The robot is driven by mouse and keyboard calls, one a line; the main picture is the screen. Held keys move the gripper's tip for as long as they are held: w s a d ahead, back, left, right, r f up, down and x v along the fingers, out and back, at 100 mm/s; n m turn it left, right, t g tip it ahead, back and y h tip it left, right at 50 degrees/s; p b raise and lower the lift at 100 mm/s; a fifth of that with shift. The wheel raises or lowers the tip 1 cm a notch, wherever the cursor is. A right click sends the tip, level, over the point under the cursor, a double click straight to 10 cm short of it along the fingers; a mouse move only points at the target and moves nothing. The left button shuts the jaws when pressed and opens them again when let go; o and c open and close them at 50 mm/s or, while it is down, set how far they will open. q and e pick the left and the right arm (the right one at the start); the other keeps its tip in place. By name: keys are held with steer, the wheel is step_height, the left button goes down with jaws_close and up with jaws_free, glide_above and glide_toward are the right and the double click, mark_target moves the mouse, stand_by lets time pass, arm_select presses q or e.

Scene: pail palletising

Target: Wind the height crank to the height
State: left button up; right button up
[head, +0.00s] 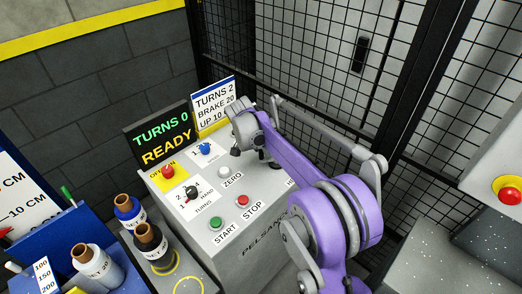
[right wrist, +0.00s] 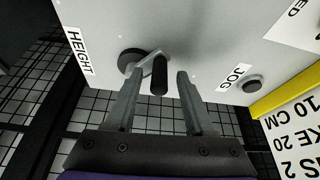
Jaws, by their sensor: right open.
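The height crank (right wrist: 159,76) shows in the right wrist view on the grey panel beside the HEIGHT label (right wrist: 78,51). It has a round dark hub, a short light arm and a black handle. My right gripper (right wrist: 158,82) is open, with one finger on either side of the handle; I cannot tell whether they touch it. In the head view my right gripper (head: 256,150) is at the panel's far right, and the purple arm hides the crank. The display (head: 160,138) reads TURNS 0, READY. The card (head: 213,103) reads TURNS 2, BRAKE 20, UP 10 CM. My left gripper is out of view.
The console (head: 236,250) carries a red knob (head: 167,171), a blue knob (head: 205,148), a green START button (head: 216,223) and a red STOP button (head: 243,200). A JOG knob (right wrist: 252,84) is near the crank. Bottles (head: 150,240) stand left; mesh fencing (head: 320,60) stands behind.

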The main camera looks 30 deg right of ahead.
steer(key=v, duration=1)
steer(key=shift+a+r, duration=0.15)
steer(key=shift+r, duration=0.15)
